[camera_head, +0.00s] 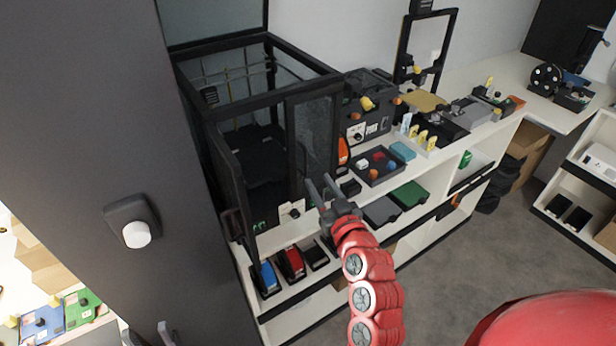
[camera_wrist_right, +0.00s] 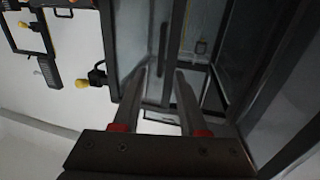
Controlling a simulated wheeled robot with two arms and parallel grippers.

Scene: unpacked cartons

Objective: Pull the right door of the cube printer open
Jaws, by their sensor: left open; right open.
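The cube printer (camera_head: 262,42) is a black-framed box with clear panels on the white bench. Its left door (camera_head: 232,165) stands swung outward. Its right door (camera_head: 312,140) is a dark-framed clear panel that looks shut or only slightly ajar. My right gripper (camera_head: 318,184) is open at the lower part of the right door, in front of it. In the right wrist view, a dark frame bar (camera_wrist_right: 173,45) of the printer passes at the open fingertips (camera_wrist_right: 161,72); contact cannot be told. My left gripper (camera_head: 147,334) is open and empty at the bottom left, far from the printer.
A black machine (camera_head: 368,100) stands close beside the printer on the right. A dark tray (camera_head: 376,168) of small coloured parts lies nearby on the bench. Coloured bins (camera_head: 268,278) sit on the shelf below. A dark panel with a white knob (camera_head: 137,234) fills the left.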

